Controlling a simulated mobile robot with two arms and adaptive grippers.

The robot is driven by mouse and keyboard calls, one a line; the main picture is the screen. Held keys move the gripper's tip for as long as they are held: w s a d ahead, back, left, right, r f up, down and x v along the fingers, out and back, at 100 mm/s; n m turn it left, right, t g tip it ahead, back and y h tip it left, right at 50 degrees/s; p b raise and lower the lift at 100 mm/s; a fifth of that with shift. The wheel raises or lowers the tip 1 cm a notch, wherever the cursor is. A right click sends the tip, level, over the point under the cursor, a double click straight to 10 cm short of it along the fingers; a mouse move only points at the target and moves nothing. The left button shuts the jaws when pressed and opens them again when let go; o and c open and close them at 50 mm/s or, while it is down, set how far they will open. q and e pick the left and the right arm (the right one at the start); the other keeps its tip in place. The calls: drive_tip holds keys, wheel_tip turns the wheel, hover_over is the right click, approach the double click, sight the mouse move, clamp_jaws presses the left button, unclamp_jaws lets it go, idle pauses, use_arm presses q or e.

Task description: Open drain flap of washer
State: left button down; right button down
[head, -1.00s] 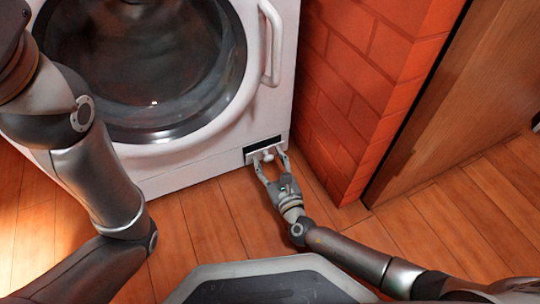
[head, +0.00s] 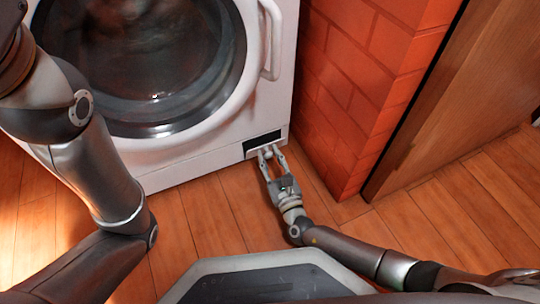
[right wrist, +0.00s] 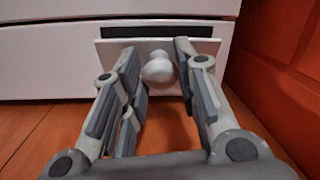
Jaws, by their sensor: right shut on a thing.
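The white washer (head: 190,160) stands at the upper left with its round glass door shut. At its lower right corner is the drain flap (right wrist: 111,50), a small white panel with a round white knob (right wrist: 158,69). A dark gap (head: 262,140) shows above the flap, whose top edge leans outward. My right gripper (head: 268,152) is at the flap, with its fingers on either side of the knob, shut on it; it also shows in the right wrist view (right wrist: 158,75). My left arm crosses the left of the head view, but its gripper is out of frame.
A red brick wall (head: 345,110) stands close to the right of the washer and the gripper. A wooden door or panel (head: 440,110) is beyond it. The wooden floor (head: 215,225) in front of the washer is clear.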

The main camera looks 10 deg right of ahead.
drive_tip(key=shift+f, duration=0.1)
drive_tip(key=c, duration=1.1)
unclamp_jaws()
wheel_tip(320, 180, up, 10)
